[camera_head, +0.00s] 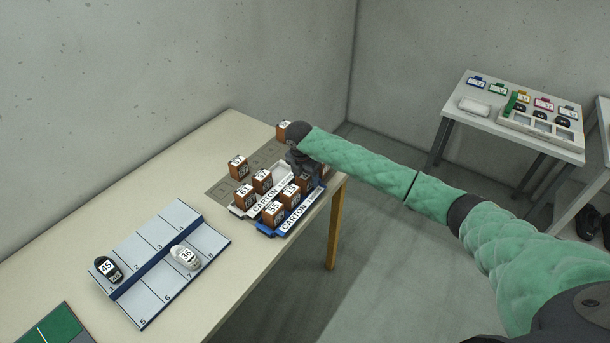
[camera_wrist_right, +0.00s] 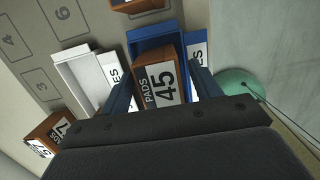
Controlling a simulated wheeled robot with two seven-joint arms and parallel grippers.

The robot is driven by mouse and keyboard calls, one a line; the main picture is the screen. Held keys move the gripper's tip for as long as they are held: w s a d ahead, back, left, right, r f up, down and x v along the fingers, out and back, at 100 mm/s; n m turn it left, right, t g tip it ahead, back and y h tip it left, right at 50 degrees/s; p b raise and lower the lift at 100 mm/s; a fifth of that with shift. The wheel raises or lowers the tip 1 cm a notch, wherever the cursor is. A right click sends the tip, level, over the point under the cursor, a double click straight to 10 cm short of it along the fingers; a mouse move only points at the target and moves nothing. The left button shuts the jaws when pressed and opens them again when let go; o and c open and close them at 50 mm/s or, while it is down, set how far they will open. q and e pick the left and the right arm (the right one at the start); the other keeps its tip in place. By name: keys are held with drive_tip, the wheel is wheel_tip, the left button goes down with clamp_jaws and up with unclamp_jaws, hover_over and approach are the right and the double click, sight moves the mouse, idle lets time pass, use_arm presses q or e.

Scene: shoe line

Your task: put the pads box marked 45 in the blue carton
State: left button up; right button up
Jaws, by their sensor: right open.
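The pads box marked 45 (camera_wrist_right: 163,83) is a brown box with a white label. In the right wrist view it stands between the fingers of my right gripper (camera_head: 302,168), inside the outline of the blue carton (camera_wrist_right: 149,42). The gripper is open around it; I cannot tell whether the fingers touch it. In the head view the blue carton (camera_head: 268,230) lies along the table's right edge and holds several brown boxes. There my gripper is over its far end and hides part of it. My left gripper is not in view.
A white carton (camera_wrist_right: 80,72) lies left of the blue one. Other brown boxes (camera_head: 239,167) stand near and beyond the cartons. A numbered rack (camera_head: 150,239) with two shoes lies nearer on the table (camera_head: 110,195). A second table (camera_head: 455,103) with trays stands at the right.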

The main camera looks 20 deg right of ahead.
sight(304, 175)
drive_tip(key=shift+r, duration=0.15)
drive_tip(key=shift+r+b, duration=0.25)
drive_tip(key=shift+b, duration=0.05)
drive_tip(key=r, duration=0.1)
drive_tip(key=r+b, duration=0.1)
drive_tip(key=r, duration=0.1)
drive_tip(key=shift+s+a+r+b, duration=0.15)
drive_tip(key=shift+a+r+b, duration=0.1)
drive_tip(key=shift+b, duration=0.1)
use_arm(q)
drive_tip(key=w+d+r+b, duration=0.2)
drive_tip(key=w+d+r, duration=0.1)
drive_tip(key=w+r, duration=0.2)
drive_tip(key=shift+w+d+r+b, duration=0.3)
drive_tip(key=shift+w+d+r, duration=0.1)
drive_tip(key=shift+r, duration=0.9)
use_arm(e)
wheel_tip(304, 175, up, 8)
drive_tip(key=shift+s+a, duration=0.4)
drive_tip(key=shift+a, duration=0.05)
drive_tip(key=shift+f, duration=0.1)
